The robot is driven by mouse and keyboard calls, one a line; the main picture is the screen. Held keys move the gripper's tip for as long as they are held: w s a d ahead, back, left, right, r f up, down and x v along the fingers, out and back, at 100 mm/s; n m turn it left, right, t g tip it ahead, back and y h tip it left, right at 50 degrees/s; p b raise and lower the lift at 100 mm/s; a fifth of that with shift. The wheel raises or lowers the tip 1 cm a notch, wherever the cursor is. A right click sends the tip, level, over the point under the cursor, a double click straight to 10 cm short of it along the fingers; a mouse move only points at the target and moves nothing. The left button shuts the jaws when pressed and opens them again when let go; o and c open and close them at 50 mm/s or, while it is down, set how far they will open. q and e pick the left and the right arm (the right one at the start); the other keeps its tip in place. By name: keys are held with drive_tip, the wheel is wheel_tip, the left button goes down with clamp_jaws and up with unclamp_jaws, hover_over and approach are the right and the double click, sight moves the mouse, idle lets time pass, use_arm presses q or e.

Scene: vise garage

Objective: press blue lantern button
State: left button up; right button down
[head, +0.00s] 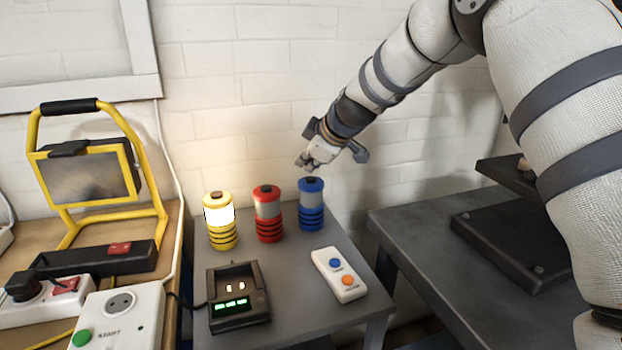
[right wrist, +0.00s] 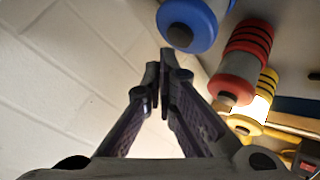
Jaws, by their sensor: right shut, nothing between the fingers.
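The blue lantern (head: 311,205) stands upright at the right end of a row of lanterns on the small grey table. Its body is not lit. Its dark top button (right wrist: 180,37) shows in the right wrist view. My right gripper (head: 303,163) is above and slightly left of the blue lantern in the head view, close to its top. In the right wrist view the fingertips (right wrist: 166,72) are together with nothing between them, apart from the lantern's top in the picture. My left gripper is not in view.
The red lantern (head: 268,215) and the lit yellow lantern (head: 220,222) stand left of the blue one. A black charger (head: 238,297) and a white remote (head: 339,273) lie in front. A yellow work light (head: 95,175) is at left, a dark bench (head: 440,250) at right.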

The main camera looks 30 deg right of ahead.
sight(308, 179)
drive_tip(key=shift+f, duration=0.1)
drive_tip(key=shift+f, duration=0.3)
drive_tip(key=shift+f, duration=0.5)
idle(0.8)
drive_tip(key=shift+r, duration=0.9)
drive_tip(key=shift+r, duration=2.55)
drive_tip(key=shift+f, duration=0.15)
